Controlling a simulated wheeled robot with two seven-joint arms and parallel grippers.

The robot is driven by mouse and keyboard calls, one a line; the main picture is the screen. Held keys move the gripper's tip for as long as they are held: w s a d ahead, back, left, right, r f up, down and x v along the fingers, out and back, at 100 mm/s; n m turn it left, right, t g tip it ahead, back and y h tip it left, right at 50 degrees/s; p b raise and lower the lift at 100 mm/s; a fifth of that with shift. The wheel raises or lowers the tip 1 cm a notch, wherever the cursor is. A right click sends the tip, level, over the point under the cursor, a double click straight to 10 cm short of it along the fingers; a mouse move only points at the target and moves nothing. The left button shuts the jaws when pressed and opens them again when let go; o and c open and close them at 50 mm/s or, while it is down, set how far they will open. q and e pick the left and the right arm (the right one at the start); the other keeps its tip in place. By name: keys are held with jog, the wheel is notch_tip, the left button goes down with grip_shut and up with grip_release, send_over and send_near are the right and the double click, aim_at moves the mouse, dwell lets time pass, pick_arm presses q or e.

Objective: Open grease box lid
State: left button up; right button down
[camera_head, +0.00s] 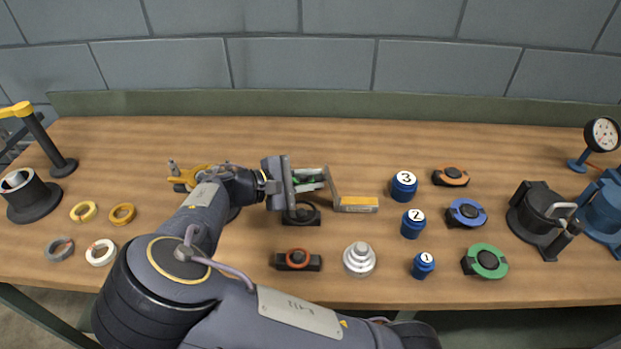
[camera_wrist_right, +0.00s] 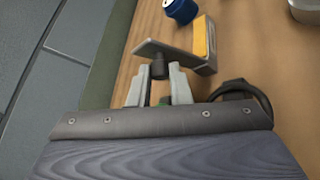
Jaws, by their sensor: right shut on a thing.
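The grease box (camera_head: 357,204) is a small grey box with a yellow-orange top face, right of my right gripper. It also shows in the right wrist view (camera_wrist_right: 201,40). Its grey lid (camera_head: 331,184) stands tilted up at the box's left end; in the right wrist view the lid (camera_wrist_right: 170,52) is a flat plate with a dark knob (camera_wrist_right: 160,68). My right gripper (camera_head: 318,179) is shut on that knob, its light fingers (camera_wrist_right: 158,80) on either side of it. My left gripper is not in view.
A black ring-shaped part (camera_head: 301,214) lies just below my right gripper. Blue numbered cylinders (camera_head: 404,185) stand right of the box. A silver stepped part (camera_head: 359,259) and a black block with a red ring (camera_head: 297,260) lie nearer the front. The table behind the box is clear.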

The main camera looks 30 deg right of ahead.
jog(key=p, duration=0.1)
jog(key=d+r+y+p, duration=0.1)
jog(key=p, duration=0.1)
jog(key=shift+s+r+m+t+y, duration=0.2)
jog(key=shift+s+m+t+y, duration=0.1)
jog(key=shift+s, duration=0.05)
jog(key=shift+s+d, duration=0.1)
jog(key=shift+d, duration=0.05)
jog(key=shift+f+y, duration=0.15)
jog(key=shift+y, duration=0.15)
jog(key=c, duration=1.3)
grip_release()
jog(key=shift+v, duration=3.9)
